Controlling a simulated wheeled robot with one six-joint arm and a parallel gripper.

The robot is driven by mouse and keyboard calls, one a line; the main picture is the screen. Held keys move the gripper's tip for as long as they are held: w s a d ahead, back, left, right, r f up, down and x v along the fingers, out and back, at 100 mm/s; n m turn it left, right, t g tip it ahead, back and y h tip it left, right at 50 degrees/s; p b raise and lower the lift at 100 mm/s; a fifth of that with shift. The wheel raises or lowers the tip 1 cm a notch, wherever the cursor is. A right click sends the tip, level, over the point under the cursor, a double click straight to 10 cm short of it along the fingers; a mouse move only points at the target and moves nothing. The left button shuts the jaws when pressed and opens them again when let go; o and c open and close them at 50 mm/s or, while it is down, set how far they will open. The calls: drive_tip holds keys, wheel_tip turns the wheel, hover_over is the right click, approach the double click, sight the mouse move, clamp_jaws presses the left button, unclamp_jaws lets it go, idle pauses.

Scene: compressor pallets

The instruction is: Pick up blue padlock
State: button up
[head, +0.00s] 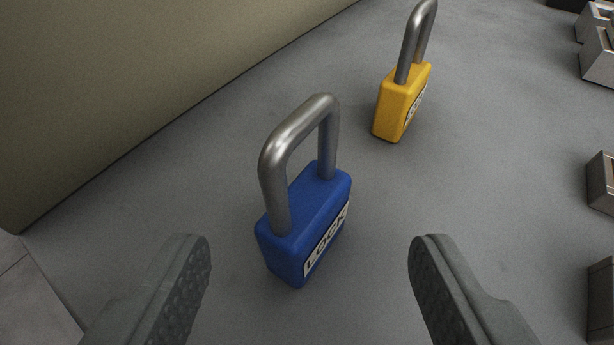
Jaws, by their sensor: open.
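The blue padlock (310,215) stands upright on the grey surface near the middle of the head view. Its silver shackle (291,135) points up, and a white label with dark letters shows on its right-hand face. My gripper (310,262) is open, with one dark textured finger at the lower left and the other at the lower right. The padlock shows between and slightly beyond the fingertips, with visible gaps on both sides. Nothing is held. The undersides of the fingers are not visible.
A yellow padlock (403,101) stands upright behind and to the right of the blue one. A beige wall or panel (120,75) rises at the left. Several metallic blocks (602,180) line the right edge. The grey surface (500,150) between is clear.

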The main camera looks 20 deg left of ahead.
sight(308, 216)
drive_tip(key=shift+x, duration=2.95)
drive_tip(key=shift+a, duration=0.1)
clamp_jaws()
